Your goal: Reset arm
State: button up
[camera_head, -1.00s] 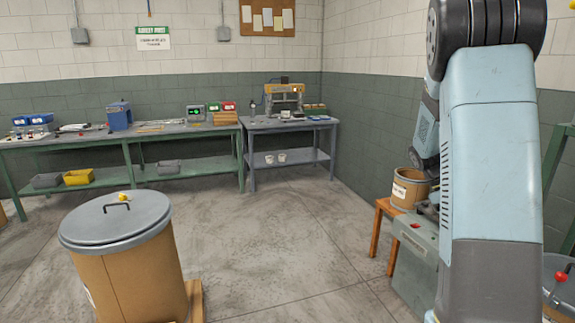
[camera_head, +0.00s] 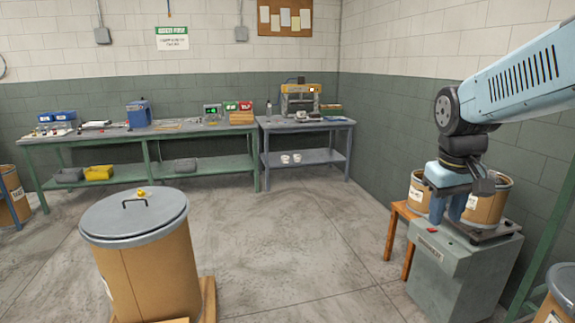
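My arm comes in from the right side of the head view, bent at a dark-capped joint. It hangs down to my gripper (camera_head: 447,208), which has two blue fingers pointing down. The fingers stand apart with a gap between them, and I see nothing held there. The gripper is in front of two brown drums and over a grey machine box (camera_head: 463,262) with a dark plate and a small red part on top. I cannot tell whether the fingertips touch the plate.
A large brown drum (camera_head: 152,268) with a grey lid stands at front left; a small yellow thing (camera_head: 141,192) lies on the lid. A green workbench (camera_head: 178,132) and a blue-grey table (camera_head: 303,124) line the back wall. The middle floor is clear.

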jog(key=s+a+r+m+t+y, duration=0.1)
jog(key=s+a+r+t, duration=0.1)
jog(key=s+a, duration=0.5)
jog(key=shift+s+a+r+t, duration=0.2)
jog(key=shift+s+a+t, duration=0.15)
jog(key=shift+t, duration=0.55)
jog(key=shift+w, duration=0.1)
